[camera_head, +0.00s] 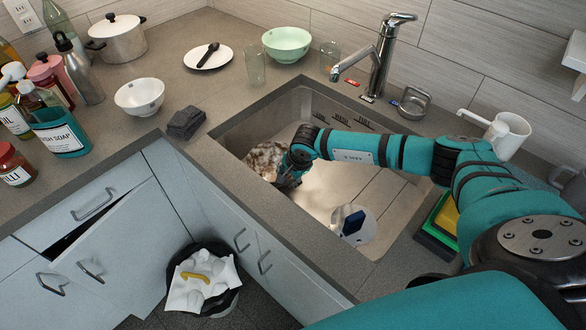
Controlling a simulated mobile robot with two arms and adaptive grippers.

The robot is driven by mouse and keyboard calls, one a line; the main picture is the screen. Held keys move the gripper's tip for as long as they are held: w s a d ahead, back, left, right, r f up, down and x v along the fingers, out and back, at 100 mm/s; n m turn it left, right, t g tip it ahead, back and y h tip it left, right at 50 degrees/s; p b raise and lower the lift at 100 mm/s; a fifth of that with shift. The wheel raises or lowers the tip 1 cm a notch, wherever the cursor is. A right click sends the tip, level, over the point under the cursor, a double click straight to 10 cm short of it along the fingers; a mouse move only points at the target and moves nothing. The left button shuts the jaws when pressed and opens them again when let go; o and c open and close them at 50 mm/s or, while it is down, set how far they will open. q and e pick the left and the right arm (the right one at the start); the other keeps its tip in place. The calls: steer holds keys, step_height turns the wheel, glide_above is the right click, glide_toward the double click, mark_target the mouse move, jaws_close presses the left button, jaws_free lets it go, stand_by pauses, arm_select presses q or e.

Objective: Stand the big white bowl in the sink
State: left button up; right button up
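A white bowl (139,97) with a small dark mark stands upright on the counter left of the sink. The sink (385,215) is a grey metal basin. A round whitish thing with brown mottling (263,158), perhaps a soiled bowl, is at the sink's left side, against my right gripper (287,172). My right arm reaches in from the right across the sink. Its fingers are partly hidden behind its own wrist and beside the mottled thing, so I cannot tell if they grip it. My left gripper is out of view.
A white disc (353,222) with a dark blue piece lies in the sink. The faucet (378,55) rises behind. A mint bowl (287,44), glasses, a plate (208,56) and a dark cloth (186,122) stand around. A bin (203,285) is below.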

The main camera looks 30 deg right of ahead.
steer(key=b+v, duration=0.1)
steer(key=v, duration=0.9)
steer(key=shift+r, duration=0.1)
